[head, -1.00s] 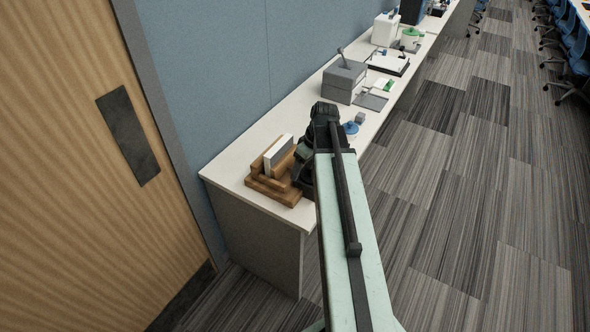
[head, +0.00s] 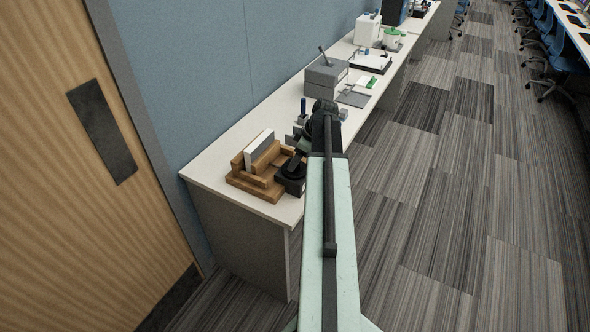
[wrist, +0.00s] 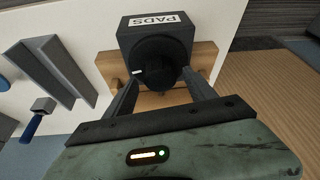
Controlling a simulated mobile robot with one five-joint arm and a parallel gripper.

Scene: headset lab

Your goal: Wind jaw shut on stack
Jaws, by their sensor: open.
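A stepped wooden press (head: 252,187) sits at the near end of the bench in the head view. A white stack (head: 259,145) stands upright between its wooden parts. A dark box (head: 292,183) is at the press's right side. In the wrist view the box (wrist: 142,35) reads "PADS", and a round black knob (wrist: 157,50) with a white mark stands in front of it. My gripper (wrist: 160,82) is open, with one finger on each side of the knob; I cannot tell whether they touch it. The stack is not clear in the wrist view.
Grey bars (wrist: 48,70) and a blue-handled tool (wrist: 34,124) lie beside the press. A blue partition (head: 190,60) backs the bench.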

